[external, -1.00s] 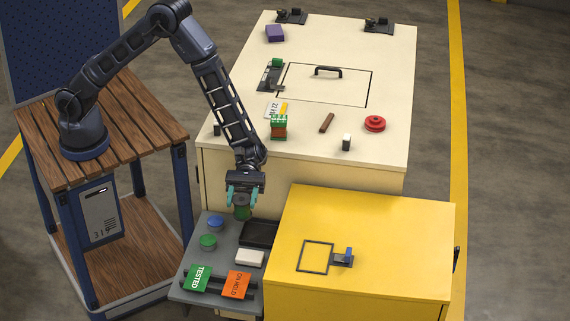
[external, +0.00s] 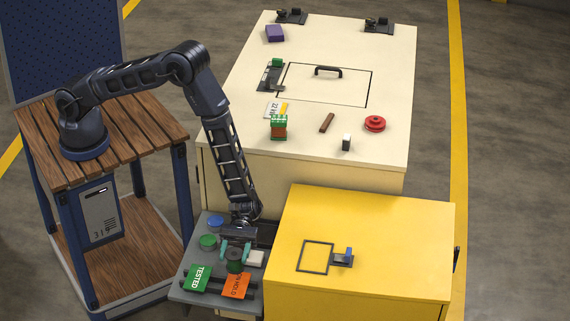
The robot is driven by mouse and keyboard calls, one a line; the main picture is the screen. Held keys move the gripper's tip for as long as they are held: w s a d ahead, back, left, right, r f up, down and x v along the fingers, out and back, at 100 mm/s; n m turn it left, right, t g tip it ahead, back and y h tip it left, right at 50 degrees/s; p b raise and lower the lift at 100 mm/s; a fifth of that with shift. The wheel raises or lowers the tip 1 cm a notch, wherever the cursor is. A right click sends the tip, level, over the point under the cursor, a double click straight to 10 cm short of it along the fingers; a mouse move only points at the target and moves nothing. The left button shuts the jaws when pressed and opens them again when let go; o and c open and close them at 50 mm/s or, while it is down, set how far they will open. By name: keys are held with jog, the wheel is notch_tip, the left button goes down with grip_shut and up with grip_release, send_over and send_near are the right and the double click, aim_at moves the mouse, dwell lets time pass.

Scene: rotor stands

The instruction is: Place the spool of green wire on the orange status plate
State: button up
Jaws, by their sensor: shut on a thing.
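The spool of green wire (external: 234,266) is dark green and sits between the teal fingers of my gripper (external: 236,254). My gripper is shut on it and points down over the grey shelf. The orange status plate (external: 237,287), lettered "ON HOLD", lies at the front of that shelf. The spool overlaps the plate's upper edge in the picture and hides part of it. I cannot tell whether the spool touches the plate or is above it.
The green "TESTED" plate (external: 198,279) is just left of the orange one. A white block (external: 256,258) is close to the right finger. Blue (external: 215,221) and green (external: 208,241) round pieces lie behind left. The taller yellow box (external: 375,240) borders the shelf on the right.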

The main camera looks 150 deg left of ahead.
jog(key=shift+f, duration=3.55)
jog(key=shift+f, duration=0.15)
jog(key=o, duration=1.1)
